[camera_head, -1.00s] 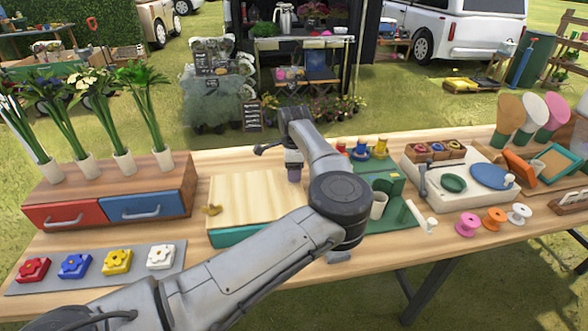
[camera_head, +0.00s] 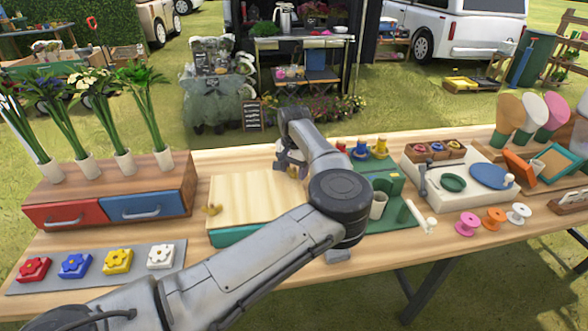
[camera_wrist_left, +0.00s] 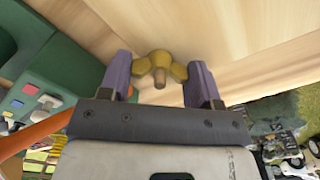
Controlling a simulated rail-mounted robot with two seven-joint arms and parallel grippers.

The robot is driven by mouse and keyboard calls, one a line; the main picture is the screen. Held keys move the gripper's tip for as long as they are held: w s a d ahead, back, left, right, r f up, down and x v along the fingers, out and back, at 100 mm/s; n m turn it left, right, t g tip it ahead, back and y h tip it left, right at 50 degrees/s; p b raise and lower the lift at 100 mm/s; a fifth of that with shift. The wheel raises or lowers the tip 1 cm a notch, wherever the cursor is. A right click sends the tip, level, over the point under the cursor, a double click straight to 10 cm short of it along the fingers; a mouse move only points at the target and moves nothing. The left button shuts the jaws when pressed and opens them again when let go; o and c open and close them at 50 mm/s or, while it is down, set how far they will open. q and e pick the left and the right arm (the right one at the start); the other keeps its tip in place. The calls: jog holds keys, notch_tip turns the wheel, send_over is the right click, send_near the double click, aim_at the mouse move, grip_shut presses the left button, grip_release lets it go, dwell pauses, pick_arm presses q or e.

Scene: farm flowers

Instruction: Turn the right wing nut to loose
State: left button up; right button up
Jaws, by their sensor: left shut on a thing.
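The right wing nut (camera_wrist_left: 158,68) is brass-yellow and sits on a pale wooden board. In the left wrist view it lies between the two purple fingers of my left gripper (camera_wrist_left: 160,80), its wings spread towards both fingers. The gripper is shut on it. In the head view the left gripper (camera_head: 290,162) is at the board's far right corner, partly behind my arm, and I cannot make out the nut clearly there. The left wing nut (camera_head: 213,209) stands free at the left side of the board (camera_head: 250,195), which lies over a teal base (camera_head: 235,236). My right gripper is not in view.
A drawer box (camera_head: 110,195) with flower vases stands left. Flower blocks on a grey mat (camera_head: 130,280) lie in front of it. A green stand (camera_head: 395,215) with a white cup (camera_head: 378,205) is close right of my arm. Spools (camera_head: 493,222) lie farther right.

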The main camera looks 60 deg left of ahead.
pick_arm(q)
jog(key=n, duration=0.3)
jog(key=shift+n, duration=0.4)
jog(key=shift+f+n, duration=0.15)
jog(key=shift+n, duration=0.65)
jog(key=shift+n+b, duration=1.1)
jog(key=shift+n, duration=0.1)
jog(key=shift+n+b, duration=0.4)
jog(key=shift+n, duration=0.1)
jog(key=o, duration=0.9)
